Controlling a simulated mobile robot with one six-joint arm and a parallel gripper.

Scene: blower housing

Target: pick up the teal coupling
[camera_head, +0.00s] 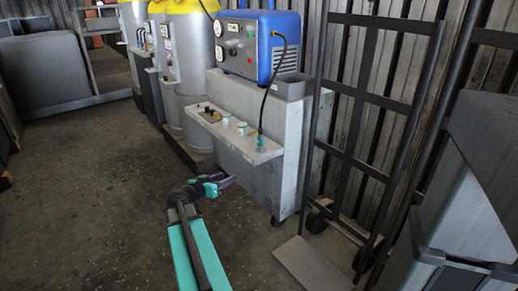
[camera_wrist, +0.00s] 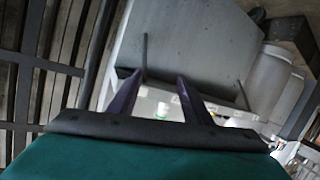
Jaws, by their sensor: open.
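The teal coupling (camera_head: 261,141) stands at the right end of a narrow pale shelf (camera_head: 235,145) in the head view, with a black hose running up from it. My gripper (camera_head: 228,182) is open and empty, below and in front of the shelf, to the left of the coupling and apart from it. In the wrist view the two dark fingers of my gripper (camera_wrist: 160,76) are spread. A small whitish-green object (camera_wrist: 163,109) shows between them; I cannot tell what it is. I cannot make out the coupling in the wrist view.
Two small white-and-green jars (camera_head: 242,128) and small fittings (camera_head: 208,113) share the shelf, left of the coupling. A blue machine (camera_head: 258,47) sits on the grey cabinet (camera_head: 258,95) behind. A hand truck (camera_head: 360,120) stands close on the right. The floor at left is clear.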

